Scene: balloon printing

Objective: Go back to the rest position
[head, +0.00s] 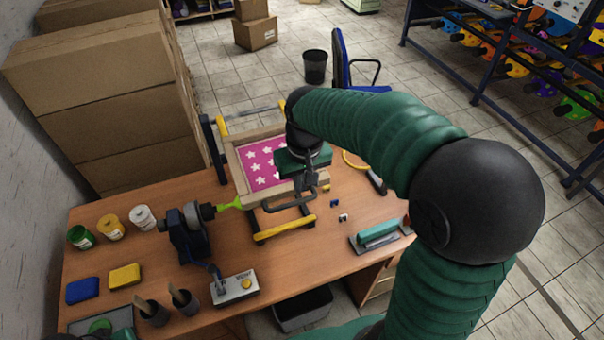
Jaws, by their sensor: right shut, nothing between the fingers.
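My right arm comes in from the right in green and black and reaches over the table. My right gripper (311,183) is shut and empty, above the right part of the printing frame (237,168). The frame has a wooden rim and a pink screen (259,163) with white stars, partly hidden by my arm. A dark bent handle (288,204) shows just below the gripper; I cannot tell whether they touch. My left gripper does not show.
The wooden table (217,239) holds a balloon clamp (187,229) with a green balloon (229,204), ink jars (111,227), sponges (125,275), a control box (234,287) and a squeegee (376,234). Cardboard boxes (118,113) stand behind left, a blue chair (341,62) behind.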

